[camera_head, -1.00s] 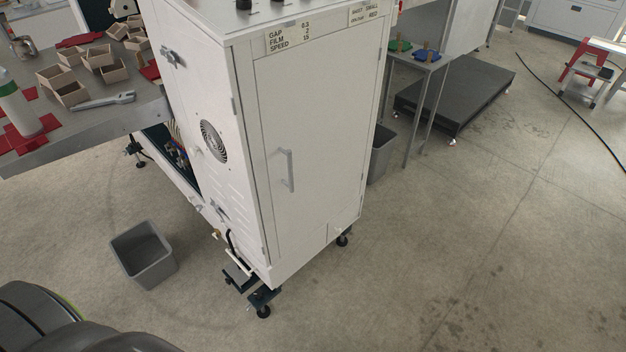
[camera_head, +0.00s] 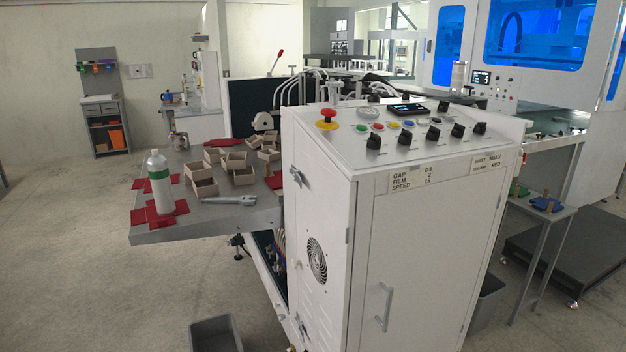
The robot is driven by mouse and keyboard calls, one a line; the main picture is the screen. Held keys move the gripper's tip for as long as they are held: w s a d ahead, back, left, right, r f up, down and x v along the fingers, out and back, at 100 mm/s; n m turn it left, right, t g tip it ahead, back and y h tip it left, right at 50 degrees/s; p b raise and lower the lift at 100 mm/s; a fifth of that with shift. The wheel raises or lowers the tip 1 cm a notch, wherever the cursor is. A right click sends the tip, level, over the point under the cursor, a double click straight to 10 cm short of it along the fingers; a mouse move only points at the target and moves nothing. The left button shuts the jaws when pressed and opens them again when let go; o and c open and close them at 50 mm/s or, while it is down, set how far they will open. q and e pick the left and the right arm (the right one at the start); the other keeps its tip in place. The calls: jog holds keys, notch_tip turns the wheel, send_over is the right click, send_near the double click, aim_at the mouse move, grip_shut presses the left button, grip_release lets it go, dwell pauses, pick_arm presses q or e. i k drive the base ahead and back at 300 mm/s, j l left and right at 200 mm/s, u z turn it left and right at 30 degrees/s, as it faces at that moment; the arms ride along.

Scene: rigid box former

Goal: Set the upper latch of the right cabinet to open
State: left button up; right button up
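The white cabinet (camera_head: 425,250) stands in the middle of the head view, with a door and a vertical handle (camera_head: 384,307) on its front face. On its narrow left side face an upper latch (camera_head: 298,176) sits near the top, above a round fan grille (camera_head: 317,261). A lower latch (camera_head: 303,326) shows near the bottom of that face. The latch is too small to tell whether it is open or closed. Neither of my grippers is in view.
A steel table (camera_head: 235,222) with small boxes, a wrench (camera_head: 229,200) and a bottle (camera_head: 160,182) adjoins the cabinet's left. A grey bin (camera_head: 216,335) stands on the floor in front. A red emergency button (camera_head: 327,116) and knobs top the cabinet. Floor at left is clear.

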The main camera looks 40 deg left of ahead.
aim_at(297, 178)
jog(key=u, duration=1.25)
